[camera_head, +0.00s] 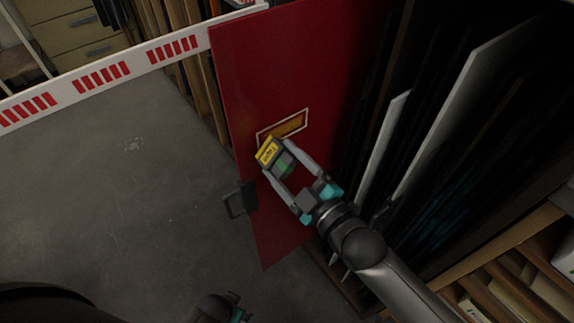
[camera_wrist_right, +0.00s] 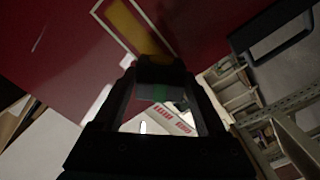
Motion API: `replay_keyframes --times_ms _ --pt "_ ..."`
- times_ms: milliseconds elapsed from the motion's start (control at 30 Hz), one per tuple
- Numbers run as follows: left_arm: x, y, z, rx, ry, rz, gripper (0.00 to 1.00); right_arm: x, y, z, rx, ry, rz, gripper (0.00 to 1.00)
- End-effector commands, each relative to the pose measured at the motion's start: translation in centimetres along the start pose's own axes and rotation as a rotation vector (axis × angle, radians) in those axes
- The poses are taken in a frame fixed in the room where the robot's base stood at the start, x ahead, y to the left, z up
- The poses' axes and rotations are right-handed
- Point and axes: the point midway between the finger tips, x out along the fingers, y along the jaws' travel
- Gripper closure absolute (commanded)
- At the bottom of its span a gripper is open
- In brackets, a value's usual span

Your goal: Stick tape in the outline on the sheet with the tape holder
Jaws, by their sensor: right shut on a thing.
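The red sheet (camera_head: 300,60) stands upright, slightly tilted in the picture, with a pale rectangular outline (camera_head: 306,112) on it. A strip of yellow-brown tape (camera_head: 290,125) shows inside the outline; it also shows in the right wrist view (camera_wrist_right: 128,22). My right gripper (camera_head: 274,160) is shut on the tape holder (camera_head: 268,151), a yellow and dark block with a green part. The holder is at the outline's lower left end; I cannot tell whether it touches the sheet. In the right wrist view the holder (camera_wrist_right: 158,80) sits between the fingers. My left gripper (camera_head: 236,308) shows only partly at the bottom edge.
A dark handle (camera_head: 240,200) sticks out at the sheet's left edge, near my right gripper. Several dark and pale panels (camera_head: 470,110) stand in a rack to the right. A red-and-white barrier (camera_head: 110,70) crosses the upper left. The grey floor (camera_head: 120,200) is clear.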

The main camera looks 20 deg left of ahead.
Motion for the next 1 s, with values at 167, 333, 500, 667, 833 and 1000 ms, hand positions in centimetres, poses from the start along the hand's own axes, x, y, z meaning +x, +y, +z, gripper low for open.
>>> replay_keyframes --times_ms 167,333,500,667,833,1000 --pt "0.0 0.0 0.0 0.000 0.000 0.000 0.00 0.0 0.1 -0.1 0.000 0.001 0.001 0.93" --pt "0.0 0.0 0.0 0.000 0.000 0.000 0.00 0.0 0.1 -0.1 0.000 0.001 0.001 0.93" --pt "0.0 0.0 0.0 0.000 0.000 0.000 0.00 0.1 0.1 -0.1 0.000 0.002 0.002 0.93" --pt "0.1 0.0 0.0 0.000 0.000 0.000 0.00 0.4 0.0 0.0 0.000 0.002 0.002 0.93" --pt "0.2 0.0 0.0 0.000 0.000 0.000 0.00 0.8 0.0 -0.1 0.001 0.002 0.002 0.93" --pt "0.3 0.0 0.1 0.000 0.000 0.000 0.00 1.1 0.1 -0.1 0.001 0.002 0.002 0.93"
